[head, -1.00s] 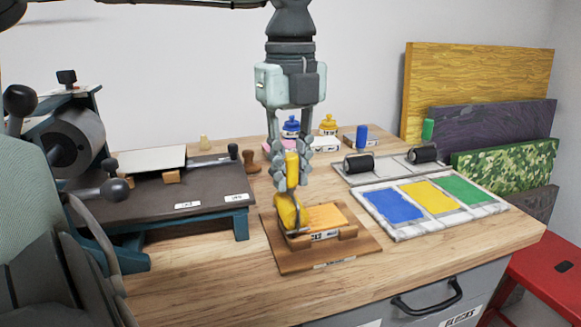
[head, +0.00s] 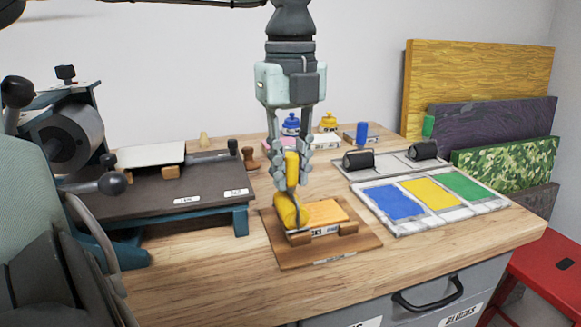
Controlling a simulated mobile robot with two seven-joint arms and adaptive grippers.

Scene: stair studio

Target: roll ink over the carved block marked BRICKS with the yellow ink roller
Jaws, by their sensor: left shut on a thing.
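The yellow ink roller (head: 287,211) is upright in my left gripper (head: 291,178), which is shut on its handle. The roller's drum is at the left end of the carved block (head: 325,214) and appears to touch it. The block's top is yellow-orange, and its front label is partly readable, ending in "CKS". It lies on a brown wooden board (head: 358,246) with small stops at its front. The drum hides the block's left end. My right gripper is not in view.
An ink slab (head: 490,209) with blue, yellow and green patches lies to the right. Behind it, two black rollers (head: 358,160) rest on a tray. A press (head: 150,195) stands at the left. Ink bottles (head: 291,124) are at the back. A red stool (head: 545,270) is at the right.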

